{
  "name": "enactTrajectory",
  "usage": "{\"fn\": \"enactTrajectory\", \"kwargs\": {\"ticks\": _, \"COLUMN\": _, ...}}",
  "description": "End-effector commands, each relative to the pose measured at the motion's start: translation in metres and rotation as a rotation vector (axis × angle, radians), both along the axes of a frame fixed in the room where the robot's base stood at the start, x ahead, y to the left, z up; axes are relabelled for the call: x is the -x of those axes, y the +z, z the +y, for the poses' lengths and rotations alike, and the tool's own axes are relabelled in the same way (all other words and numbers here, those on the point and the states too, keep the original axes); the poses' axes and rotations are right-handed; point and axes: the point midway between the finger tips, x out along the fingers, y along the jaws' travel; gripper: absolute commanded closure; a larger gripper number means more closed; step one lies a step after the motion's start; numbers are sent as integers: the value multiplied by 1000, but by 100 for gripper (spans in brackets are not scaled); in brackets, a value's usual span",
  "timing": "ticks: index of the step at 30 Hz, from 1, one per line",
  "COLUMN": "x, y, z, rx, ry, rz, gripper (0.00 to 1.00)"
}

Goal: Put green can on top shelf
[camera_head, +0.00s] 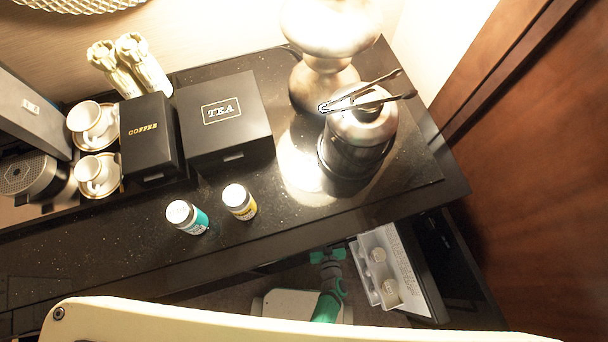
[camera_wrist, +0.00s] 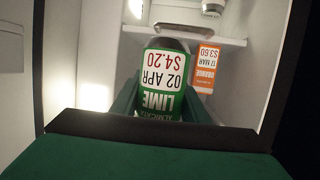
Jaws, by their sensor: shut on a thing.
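The green can (camera_wrist: 163,85), labelled LIME with a $4.20 price, shows in the wrist view with its print upside down. My gripper (camera_wrist: 162,98) is shut on it, with a dark green finger on each side. In the head view my green gripper (camera_head: 327,257) is below the counter edge, by the minibar, and I cannot make out the can there. The can is inside the white minibar interior. A pale shelf (camera_wrist: 225,40) crosses the upper part of the wrist view; I cannot tell which shelf level it is.
An orange carton (camera_wrist: 207,68) stands close right of the can in the wrist view. A clear door bin (camera_head: 372,275) is right of my gripper. On the black counter (camera_head: 290,212) are a teal can (camera_head: 187,217), a yellow can (camera_head: 239,201), and an ice bucket (camera_head: 355,148).

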Motion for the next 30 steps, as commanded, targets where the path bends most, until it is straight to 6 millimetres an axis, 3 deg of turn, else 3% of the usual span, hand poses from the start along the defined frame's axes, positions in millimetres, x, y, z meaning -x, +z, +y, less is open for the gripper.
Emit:
{"fn": "enactTrajectory", "kwargs": {"ticks": 5, "x": -23, "y": 0, "z": 5, "rx": -1, "ry": 1, "rz": -6, "gripper": 92}}
{"fn": "enactTrajectory", "kwargs": {"ticks": 22, "x": -149, "y": 0, "z": 33, "rx": 0, "ry": 0, "rz": -4, "gripper": 92}}
{"fn": "enactTrajectory", "kwargs": {"ticks": 30, "x": -174, "y": -1, "z": 43, "rx": -1, "ry": 7, "rz": -2, "gripper": 92}}
